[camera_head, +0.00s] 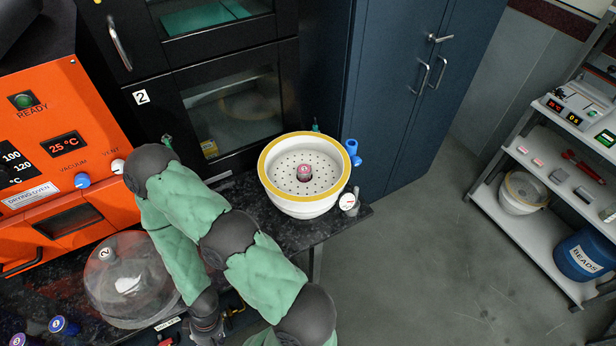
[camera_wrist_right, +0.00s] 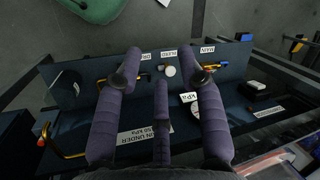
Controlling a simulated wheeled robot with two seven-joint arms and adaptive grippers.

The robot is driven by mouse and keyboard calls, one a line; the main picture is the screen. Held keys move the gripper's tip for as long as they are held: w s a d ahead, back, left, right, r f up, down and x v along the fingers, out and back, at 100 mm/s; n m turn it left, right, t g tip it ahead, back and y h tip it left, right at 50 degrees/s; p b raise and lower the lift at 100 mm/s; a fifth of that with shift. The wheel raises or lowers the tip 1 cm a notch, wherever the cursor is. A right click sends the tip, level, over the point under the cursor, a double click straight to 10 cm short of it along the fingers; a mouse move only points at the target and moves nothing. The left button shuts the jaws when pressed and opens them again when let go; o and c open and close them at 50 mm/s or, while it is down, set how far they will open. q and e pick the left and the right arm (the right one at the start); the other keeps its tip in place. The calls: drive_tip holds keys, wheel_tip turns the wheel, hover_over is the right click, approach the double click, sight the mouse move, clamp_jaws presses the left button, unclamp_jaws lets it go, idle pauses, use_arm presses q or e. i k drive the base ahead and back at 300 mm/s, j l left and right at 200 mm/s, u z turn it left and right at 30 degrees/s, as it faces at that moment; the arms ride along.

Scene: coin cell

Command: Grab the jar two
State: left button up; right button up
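A clear glass dome jar (camera_head: 128,290) stands on the dark bench at lower left. The marking on its knob (camera_head: 105,254) looks like a 2. White material shows inside. My green-sleeved arm crosses to its right and bends back toward the front. Its dark gripper (camera_head: 205,325) is low, right of the dome and apart from it. In the right wrist view my right gripper (camera_wrist_right: 162,85) has its purple-grey fingers spread, with nothing between them, above a dark valve panel (camera_wrist_right: 75,90). I see no left gripper.
A white bowl with yellow rim (camera_head: 268,165) holds a small pink-topped jar (camera_head: 304,172). Blue (camera_head: 57,324) and purple (camera_head: 18,340) caps show at lower left. An orange oven (camera_head: 40,130) and black cabinet (camera_head: 230,100) stand behind. Floor (camera_head: 430,270) at right is clear.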

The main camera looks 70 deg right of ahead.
sight(304, 171)
drive_tip(key=l+z, duration=0.15)
drive_tip(key=z, duration=1.8)
